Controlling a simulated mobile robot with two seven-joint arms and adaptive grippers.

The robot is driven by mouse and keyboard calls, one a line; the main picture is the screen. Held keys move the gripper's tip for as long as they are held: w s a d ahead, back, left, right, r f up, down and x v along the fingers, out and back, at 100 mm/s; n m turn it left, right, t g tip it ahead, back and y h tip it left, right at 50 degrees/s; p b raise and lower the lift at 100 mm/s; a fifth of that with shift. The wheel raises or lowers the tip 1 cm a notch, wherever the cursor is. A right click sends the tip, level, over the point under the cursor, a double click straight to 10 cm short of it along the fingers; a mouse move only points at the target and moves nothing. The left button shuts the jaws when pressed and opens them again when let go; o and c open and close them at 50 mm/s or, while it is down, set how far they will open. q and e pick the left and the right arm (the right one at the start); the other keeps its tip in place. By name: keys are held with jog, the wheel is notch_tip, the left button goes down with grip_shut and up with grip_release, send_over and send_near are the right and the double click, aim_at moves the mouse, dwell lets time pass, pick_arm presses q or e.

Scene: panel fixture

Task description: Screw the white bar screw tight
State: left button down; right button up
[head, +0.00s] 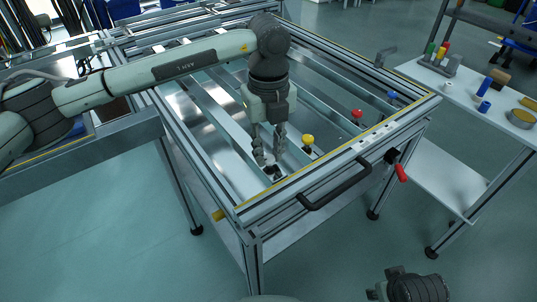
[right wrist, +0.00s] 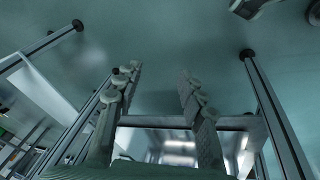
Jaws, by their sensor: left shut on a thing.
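My left gripper (head: 269,160) points down at the front bar of the panel fixture. Its fingers are shut around the white bar screw (head: 269,157), of which only a little pale surface shows between the fingertips. A dark base sits just below the fingertips. The fingers hide most of the screw, so I cannot tell how deep it sits. My right gripper (right wrist: 160,80) is open and empty in the right wrist view, its two fingers well apart over the floor. Part of my right arm shows at the bottom of the head view.
A yellow knob (head: 307,140), a red knob (head: 357,114) and a blue knob (head: 391,96) stand to the right along the fixture. A black handle (head: 335,187) and a red-gripped lever (head: 400,172) project from its front. A side table (head: 470,110) holds loose parts at right.

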aim_at(269, 158)
pick_arm(q)
jog(key=m+b, duration=0.3)
jog(key=m, duration=0.1)
jog(key=shift+f+m, duration=0.1)
jog(key=shift+m, duration=0.2)
pick_arm(e)
jog(key=d+v, duration=0.1)
jog(key=v, duration=0.7)
pick_arm(q)
jog(key=shift+m+b, duration=1.05)
jog(key=shift+m, duration=0.15)
jog(key=shift+m+b, duration=0.7)
jog(key=shift+m, duration=0.4)
pick_arm(e)
jog(key=w+a+r+n+t+y, duration=0.1)
jog(key=w+a+r+t+y, duration=0.3)
jog(key=w+a+r+t, duration=0.5)
jog(key=w+a+r, duration=0.1)
jog(key=w+a, duration=0.2)
jog(key=w, duration=0.1)
jog(key=shift+w+a+n+t, duration=0.25)
jog(key=shift+n+t, duration=0.05)
jog(key=shift+t, duration=0.1)
pick_arm(q)
jog(key=c, duration=1.3)
grip_release()
jog(key=shift+r, duration=0.25)
pick_arm(e)
jog(key=shift+f, duration=0.1)
